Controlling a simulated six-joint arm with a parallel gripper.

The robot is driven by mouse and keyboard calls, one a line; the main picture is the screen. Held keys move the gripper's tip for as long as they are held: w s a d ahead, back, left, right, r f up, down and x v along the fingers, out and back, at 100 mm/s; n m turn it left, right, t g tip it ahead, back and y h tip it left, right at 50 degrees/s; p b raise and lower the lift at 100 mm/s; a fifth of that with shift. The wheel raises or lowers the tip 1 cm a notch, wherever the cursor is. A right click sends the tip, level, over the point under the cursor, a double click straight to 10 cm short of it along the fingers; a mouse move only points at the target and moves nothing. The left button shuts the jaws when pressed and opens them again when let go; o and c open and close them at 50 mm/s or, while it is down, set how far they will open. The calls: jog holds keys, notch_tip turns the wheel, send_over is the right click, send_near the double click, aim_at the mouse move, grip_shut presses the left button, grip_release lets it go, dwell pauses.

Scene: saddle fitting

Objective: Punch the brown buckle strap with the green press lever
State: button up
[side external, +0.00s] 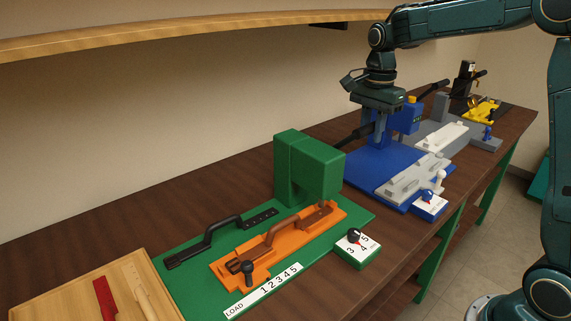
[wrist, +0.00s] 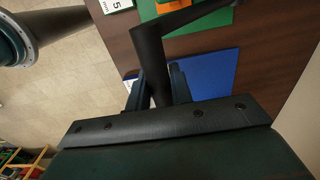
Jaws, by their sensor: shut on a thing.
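The green press (side external: 312,168) stands at the back of a green base (side external: 190,285). Its black lever (side external: 354,135) slants up to the right over the blue station. My gripper (side external: 379,135) is shut on the lever's outer end. In the wrist view the dark lever (wrist: 152,55) passes between the two fingers of my gripper (wrist: 156,88). A brown strap (side external: 284,231) lies along an orange carriage (side external: 236,268), its right end close to the press head. Whether the strap is directly under the punch is hard to tell.
A dial block (side external: 357,249) and a numbered scale (side external: 264,291) sit by the green base's front. A black strap (side external: 210,240) lies behind the carriage. The blue station (side external: 372,175) stands close under my gripper. A wooden tray (side external: 75,303) is at the left.

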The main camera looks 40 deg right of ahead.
jog(key=shift+w+r, duration=0.15)
jog(key=shift+w, duration=0.25)
jog(key=shift+r, duration=0.1)
jog(key=shift+w+r, duration=0.65)
jog(key=shift+w, duration=0.05)
jog(key=shift+o, duration=0.6)
jog(key=shift+r, duration=0.15)
jog(key=o, duration=0.6)
jog(key=shift+w, duration=0.1)
jog(key=shift+o, duration=0.2)
